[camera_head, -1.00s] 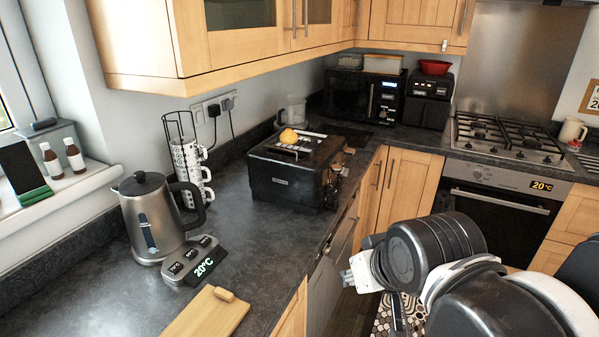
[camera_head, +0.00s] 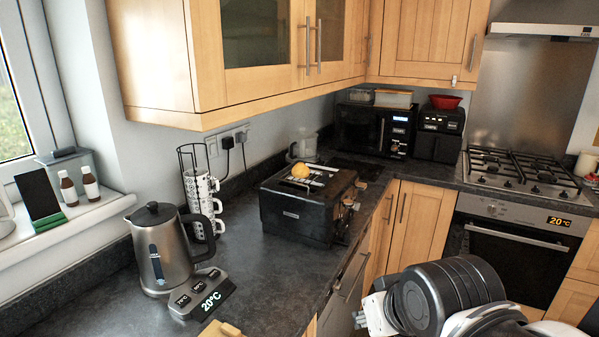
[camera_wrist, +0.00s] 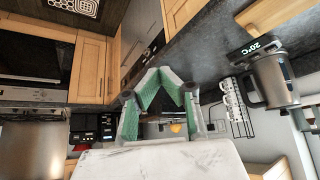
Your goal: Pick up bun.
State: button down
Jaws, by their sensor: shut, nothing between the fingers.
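The bun (camera_head: 300,170) is a small, rounded, orange-yellow thing on top of the black toaster (camera_head: 290,219) on the dark worktop. In the wrist view a small orange-yellow patch (camera_wrist: 177,128), seemingly the bun, shows between the bases of my fingers, well beyond them. My gripper (camera_wrist: 158,74) has green-padded fingers that meet in a peak at the tips. It is shut and empty, apart from the bun. In the head view my arm is at the lower right, across the worktop edge from the toaster, and the fingers cannot be made out.
A steel kettle (camera_head: 160,252) and a mug rack (camera_head: 203,200) stand left of the toaster. A microwave (camera_head: 374,130) and a black appliance (camera_head: 437,132) stand behind. Wall cupboards (camera_head: 270,60) overhang the worktop. Bare worktop (camera_head: 262,270) lies in front of the toaster.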

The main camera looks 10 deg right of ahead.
jog(key=c, duration=2.5)
grip_release()
jog(key=o, duration=1.7)
